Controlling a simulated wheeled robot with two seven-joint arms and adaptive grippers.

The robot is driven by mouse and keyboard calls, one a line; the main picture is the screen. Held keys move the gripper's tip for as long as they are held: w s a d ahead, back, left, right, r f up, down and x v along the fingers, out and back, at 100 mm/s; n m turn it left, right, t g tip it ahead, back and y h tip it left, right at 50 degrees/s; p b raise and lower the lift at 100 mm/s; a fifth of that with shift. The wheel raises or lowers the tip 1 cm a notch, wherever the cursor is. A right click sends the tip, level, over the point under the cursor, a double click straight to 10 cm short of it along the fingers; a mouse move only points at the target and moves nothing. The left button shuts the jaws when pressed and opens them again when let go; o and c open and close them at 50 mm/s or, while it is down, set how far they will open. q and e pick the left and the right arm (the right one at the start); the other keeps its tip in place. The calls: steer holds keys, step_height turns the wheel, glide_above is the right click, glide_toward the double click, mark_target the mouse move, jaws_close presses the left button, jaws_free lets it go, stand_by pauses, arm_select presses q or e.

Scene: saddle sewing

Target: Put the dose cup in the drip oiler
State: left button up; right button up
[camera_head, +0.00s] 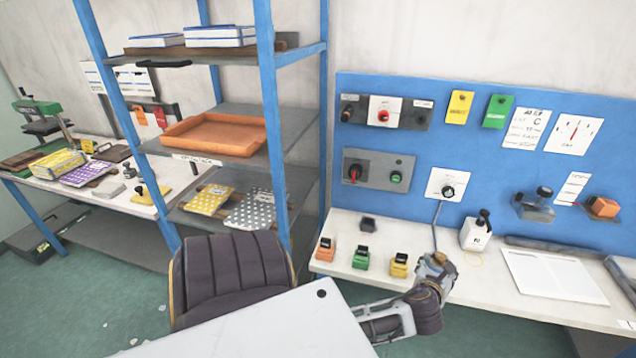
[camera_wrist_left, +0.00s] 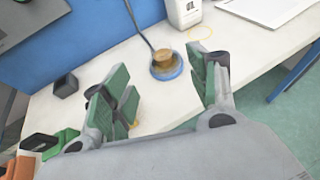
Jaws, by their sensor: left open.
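My left gripper (camera_head: 436,266) is over the right-hand bench. In the left wrist view its green-padded fingers (camera_wrist_left: 162,82) stand apart with nothing held between them. Beyond the fingertips a small brass-coloured cup-like piece (camera_wrist_left: 163,60) sits on a round blue base (camera_wrist_left: 168,70), with a grey cord or tube running up from it to the blue board. It seems hidden behind the gripper in the head view. I cannot tell for certain whether this piece is the dose cup, or which thing is the drip oiler. My right gripper is not in view.
Orange (camera_head: 326,249), green (camera_head: 361,257) and yellow (camera_head: 399,264) black-topped blocks stand left of the gripper, with a dark cube (camera_head: 368,224) behind. A white bottle-like container (camera_head: 476,232) stands to the right. A blue panel (camera_head: 480,150) with switches rises behind. A chair (camera_head: 232,275) stands left.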

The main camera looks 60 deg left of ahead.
arm_select(q)
steer(key=d+f+n+h, duration=0.5)
steer(key=d+f+n, duration=0.4)
steer(key=f+n, duration=0.25)
steer(key=s+d+f+n+g+h, duration=0.1)
steer(key=s+f+n+g, duration=0.2)
steer(key=f, duration=0.7)
steer(key=s+f+n, duration=0.2)
steer(key=s+f, duration=0.2)
steer(key=f, duration=0.6)
steer(key=s+f+n+g, duration=0.2)
steer(key=s+f+n, duration=0.1)
steer(key=s+f, duration=0.8)
steer(key=s+f+n+g, duration=0.2)
steer(key=s+f, duration=0.3)
steer(key=s, duration=0.4)
steer(key=s+a+f+n+g, duration=0.1)
steer(key=s+f+n, duration=0.2)
steer(key=s+f, duration=0.3)
steer(key=s+a+f+n+g, duration=0.1)
steer(key=s+f, duration=0.4)
steer(key=s, duration=0.9)
steer(key=shift+s+f+n+g+h, duration=0.2)
steer(key=shift+n+g+h, duration=0.1)
steer(key=shift+n+g, duration=0.65)
steer(key=shift+w, duration=0.1)
